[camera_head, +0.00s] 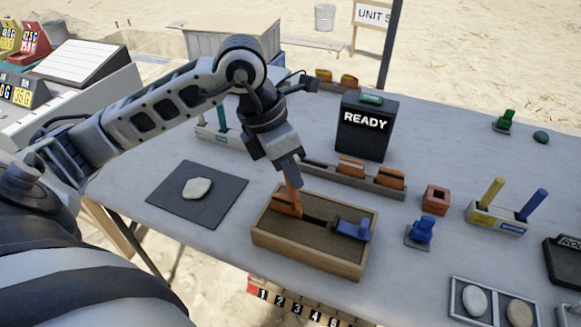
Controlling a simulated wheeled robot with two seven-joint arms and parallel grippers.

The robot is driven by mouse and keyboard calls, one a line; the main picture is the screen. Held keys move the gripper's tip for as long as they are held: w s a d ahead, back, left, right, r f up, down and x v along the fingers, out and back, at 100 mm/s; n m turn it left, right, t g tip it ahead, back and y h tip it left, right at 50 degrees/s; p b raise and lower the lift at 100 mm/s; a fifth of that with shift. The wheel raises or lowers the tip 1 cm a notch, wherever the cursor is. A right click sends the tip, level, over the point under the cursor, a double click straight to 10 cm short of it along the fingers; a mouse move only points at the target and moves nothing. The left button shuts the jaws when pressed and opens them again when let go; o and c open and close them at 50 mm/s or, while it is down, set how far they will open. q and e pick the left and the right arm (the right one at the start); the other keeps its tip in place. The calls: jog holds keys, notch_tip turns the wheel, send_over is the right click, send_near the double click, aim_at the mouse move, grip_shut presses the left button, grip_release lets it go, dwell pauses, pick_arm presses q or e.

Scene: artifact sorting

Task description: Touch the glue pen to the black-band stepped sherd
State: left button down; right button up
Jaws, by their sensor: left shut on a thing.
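My left gripper (288,176) points down over the near wooden tray (305,258). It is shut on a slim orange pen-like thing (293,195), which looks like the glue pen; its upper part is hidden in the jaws. Its lower end is at an orange sherd (281,203) in the left part of the tray; I cannot tell whether they touch. The sherd's band and steps are too small to make out. A blue clamp-like piece (352,230) is at the tray's right side. My right gripper is not in view.
Behind the tray, a dark rack (375,187) holds orange sherds, before a black READY box (366,130). A pale stone (197,188) lies on a dark mat (222,204) at left. A holder (497,222) with yellow and blue pens stands right. A blue piece (421,231) stands right of the tray.

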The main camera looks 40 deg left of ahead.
pick_arm(q)
jog(key=shift+r+p, duration=2.9)
jog(key=shift+r, duration=1.1)
